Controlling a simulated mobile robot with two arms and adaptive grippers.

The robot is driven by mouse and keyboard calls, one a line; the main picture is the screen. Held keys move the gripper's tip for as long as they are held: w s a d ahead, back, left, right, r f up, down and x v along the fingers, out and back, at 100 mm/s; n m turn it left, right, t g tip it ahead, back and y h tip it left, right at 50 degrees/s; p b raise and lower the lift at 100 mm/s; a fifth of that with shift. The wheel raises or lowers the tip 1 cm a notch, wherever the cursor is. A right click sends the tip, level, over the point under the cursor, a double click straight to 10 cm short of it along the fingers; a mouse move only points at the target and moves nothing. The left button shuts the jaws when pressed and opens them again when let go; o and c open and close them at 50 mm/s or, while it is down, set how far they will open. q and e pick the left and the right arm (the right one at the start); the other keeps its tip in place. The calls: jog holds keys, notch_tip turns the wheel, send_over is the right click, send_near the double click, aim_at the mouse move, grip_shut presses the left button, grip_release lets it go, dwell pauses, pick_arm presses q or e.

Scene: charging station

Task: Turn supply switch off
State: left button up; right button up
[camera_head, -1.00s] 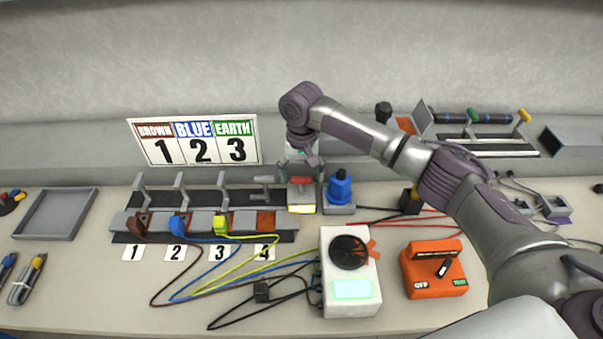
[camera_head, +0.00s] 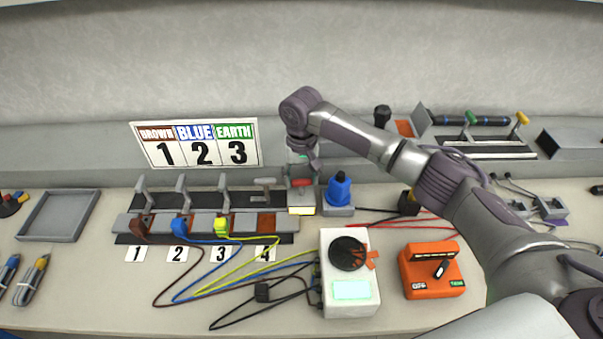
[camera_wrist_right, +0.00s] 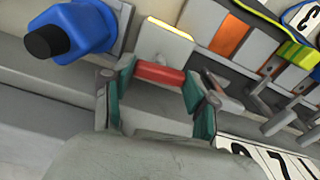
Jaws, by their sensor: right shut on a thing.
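The supply switch is a grey block (camera_head: 301,198) with a yellow lit edge and a red handle (camera_head: 301,183), right of the row of grey levers. In the right wrist view the red handle (camera_wrist_right: 160,73) lies crosswise between the teal fingers of my right gripper (camera_wrist_right: 160,86), with the block and its lit yellow strip (camera_wrist_right: 170,28) just beyond. My right gripper (camera_head: 301,173) reaches down from above and is shut on the red handle. Its fingers are small and partly hidden in the head view. My left gripper is not in view.
A blue plug-like part (camera_head: 339,190) stands close to the right of the switch. Several grey levers (camera_head: 182,190) stand to its left. A white meter (camera_head: 350,285) and an orange tester (camera_head: 432,270) lie in front. A grey tray (camera_head: 58,238) sits far left.

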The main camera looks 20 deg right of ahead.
jog(key=n+p, duration=0.2)
jog(key=shift+r+n+p, duration=0.2)
jog(key=shift+n+p, duration=0.1)
jog(key=shift+p, duration=0.05)
jog(key=n+p, duration=0.3)
jog(key=n, duration=0.1)
jog(key=shift+f, duration=0.1)
jog(key=n+p, duration=0.1)
jog(key=n, duration=0.4)
jog(key=shift+p, duration=0.4)
jog(key=n, duration=0.5)
jog(key=shift+f+p, duration=0.1)
jog(key=shift+p, duration=0.25)
jog(key=o, duration=1.2)
jog(key=shift+c, duration=0.2)
